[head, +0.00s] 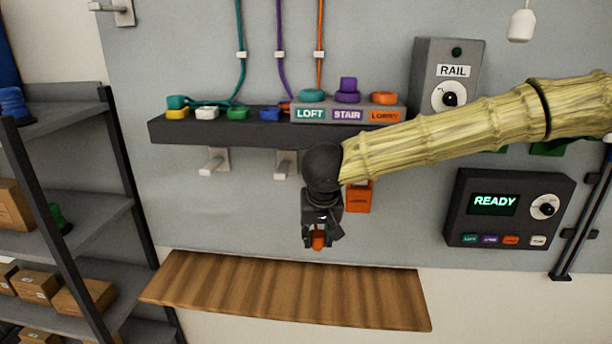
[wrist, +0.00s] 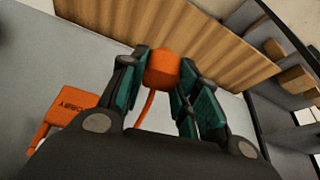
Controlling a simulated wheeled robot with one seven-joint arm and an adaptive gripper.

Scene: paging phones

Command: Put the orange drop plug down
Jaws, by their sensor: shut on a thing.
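The orange drop plug (wrist: 162,68) is between the fingers of my gripper (wrist: 163,80) in the wrist view, with an orange cord trailing from it. In the head view the plug (head: 318,239) shows as a small orange piece at the tip of my gripper (head: 319,236), which points down. My gripper is shut on it and holds it in the air in front of the wall, above the wooden shelf in the picture. I cannot tell how far apart plug and shelf are in depth.
The wooden shelf (head: 290,290) is bare. An orange box (head: 358,198) hangs behind my wrist. A dark ledge (head: 250,133) above carries coloured plugs and LOFT, STAIR and LOBBY sockets. A READY panel (head: 505,210) is at the right, a rack (head: 70,215) with cartons at the left.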

